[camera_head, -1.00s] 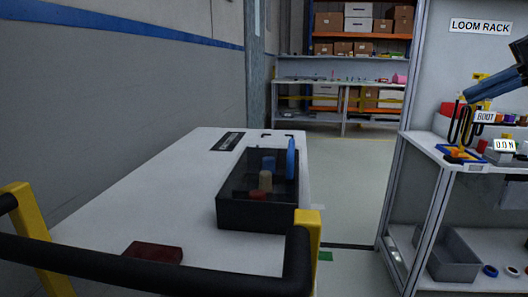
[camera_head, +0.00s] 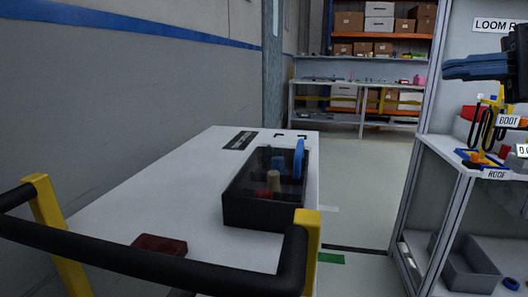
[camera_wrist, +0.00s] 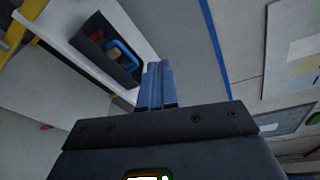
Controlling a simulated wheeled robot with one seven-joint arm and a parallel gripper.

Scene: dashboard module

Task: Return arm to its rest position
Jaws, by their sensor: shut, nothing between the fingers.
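My gripper (camera_head: 447,70) is at the upper right of the head view, pointing left, in front of the rack. Its blue fingers are closed together, with nothing between them; they also show in the wrist view (camera_wrist: 155,84). The gripper is well apart from the white cart top and touches nothing that I can see. My arm behind it is mostly cut off by the right edge of the head view.
A black bin (camera_head: 262,212) with several coloured parts stands on the white cart (camera_head: 150,195). A dark red block (camera_head: 160,245) lies near the cart's black handle (camera_head: 150,275). The loom rack (camera_head: 440,165) stands at right. The floor (camera_head: 365,190) between is clear.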

